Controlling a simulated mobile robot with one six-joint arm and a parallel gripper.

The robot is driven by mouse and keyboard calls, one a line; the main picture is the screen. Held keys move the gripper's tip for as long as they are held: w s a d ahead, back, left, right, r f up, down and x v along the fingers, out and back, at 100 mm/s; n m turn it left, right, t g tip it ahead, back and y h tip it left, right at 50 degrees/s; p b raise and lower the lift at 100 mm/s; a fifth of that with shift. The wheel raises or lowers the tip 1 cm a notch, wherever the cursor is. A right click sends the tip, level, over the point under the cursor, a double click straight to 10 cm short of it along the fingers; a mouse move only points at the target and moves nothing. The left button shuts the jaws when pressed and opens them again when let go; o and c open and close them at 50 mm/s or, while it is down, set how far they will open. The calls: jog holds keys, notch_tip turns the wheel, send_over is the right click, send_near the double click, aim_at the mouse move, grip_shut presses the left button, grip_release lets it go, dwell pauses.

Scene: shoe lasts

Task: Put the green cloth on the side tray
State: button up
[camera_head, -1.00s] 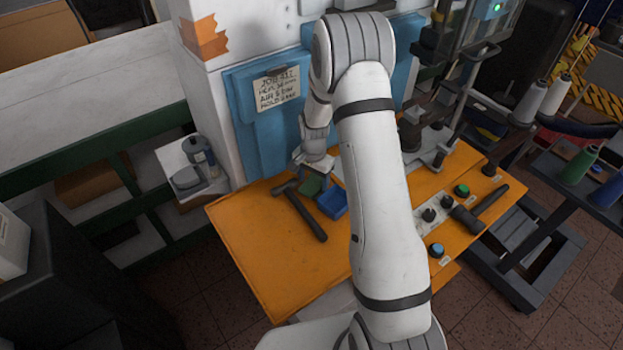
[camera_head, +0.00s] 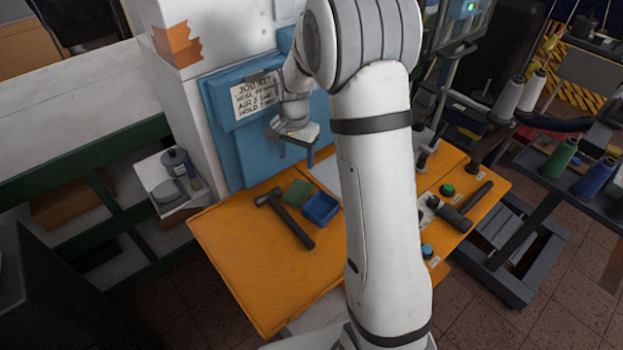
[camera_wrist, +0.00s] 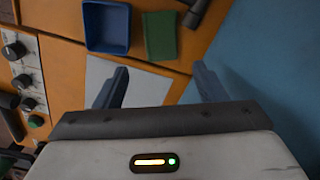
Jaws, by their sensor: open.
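The green cloth (camera_head: 297,192) lies flat on the orange table, between a hammer and a small blue bin. It also shows in the wrist view (camera_wrist: 161,36), beside the blue bin and beyond my fingertips. My gripper (camera_head: 296,154) is open and empty, above the back of the table by the blue panel. Its two fingers show apart in the wrist view (camera_wrist: 161,82), with nothing between them. A small white side tray (camera_head: 191,206) sticks out left of the machine and carries a bottle and a round grey item.
The blue bin (camera_head: 321,208) is right of the cloth. The hammer (camera_head: 290,221) lies to its left and front. Dials and a second dark tool (camera_head: 465,209) are on the right of the table. The table's front left (camera_head: 240,250) is clear. The blue panel (camera_head: 251,150) stands close behind my gripper.

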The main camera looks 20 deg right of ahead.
jog(key=s+r+n+t, duration=0.2)
jog(key=s+r+n, duration=0.2)
jog(key=s+r, duration=0.85)
jog(key=s+r+n+t, duration=0.1)
jog(key=s+n, duration=0.3)
jog(key=s, duration=1.1)
jog(key=shift+a+r+n, duration=0.3)
jog(key=shift+r+n, duration=0.1)
jog(key=shift+r, duration=0.1)
jog(key=shift+w, duration=0.1)
